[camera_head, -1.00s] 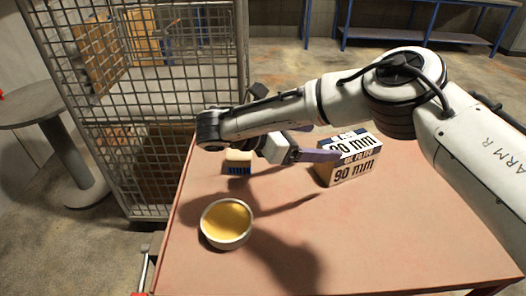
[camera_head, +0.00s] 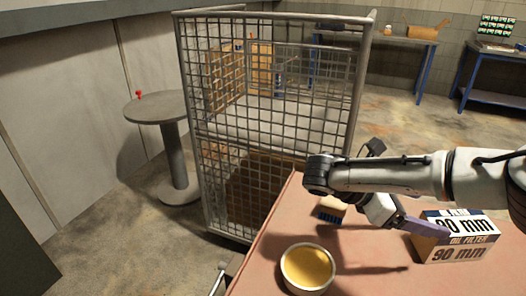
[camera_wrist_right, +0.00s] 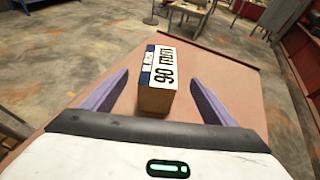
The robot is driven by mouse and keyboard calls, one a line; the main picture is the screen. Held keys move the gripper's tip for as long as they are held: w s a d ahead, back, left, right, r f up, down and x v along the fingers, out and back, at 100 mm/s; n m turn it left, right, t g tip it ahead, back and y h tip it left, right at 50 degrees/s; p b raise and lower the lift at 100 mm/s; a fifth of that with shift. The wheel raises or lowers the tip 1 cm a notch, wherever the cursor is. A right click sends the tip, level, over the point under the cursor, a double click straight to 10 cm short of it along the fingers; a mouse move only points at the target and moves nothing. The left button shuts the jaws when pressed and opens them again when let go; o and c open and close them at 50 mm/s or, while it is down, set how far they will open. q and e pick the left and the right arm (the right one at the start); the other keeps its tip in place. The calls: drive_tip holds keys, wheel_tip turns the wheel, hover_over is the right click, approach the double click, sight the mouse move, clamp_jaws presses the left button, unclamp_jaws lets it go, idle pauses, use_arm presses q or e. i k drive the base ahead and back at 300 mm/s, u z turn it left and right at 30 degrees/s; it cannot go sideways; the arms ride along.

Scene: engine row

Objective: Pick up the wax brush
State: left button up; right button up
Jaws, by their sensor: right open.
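The wax brush (camera_head: 331,209), a pale wooden block with dark blue bristles, lies on the reddish table behind the bowl in the head view. My right arm's wrist partly covers it. My right gripper (camera_head: 425,226) is to the right of the brush and points away from it, toward the oil filter box. In the right wrist view the gripper (camera_wrist_right: 159,77) is open, with its purple fingers wide apart and the box in sight beyond and between them. The brush does not show in that view. My left gripper is not in view.
A bowl of yellow wax (camera_head: 307,267) stands on the table in front of the brush. The oil filter box (camera_head: 455,238) stands at the right, also seen in the right wrist view (camera_wrist_right: 157,80). A mesh cage (camera_head: 275,120) stands behind the table, with a round table (camera_head: 155,108) left of it.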

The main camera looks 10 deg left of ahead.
sight(331, 208)
drive_tip(key=k, duration=1)
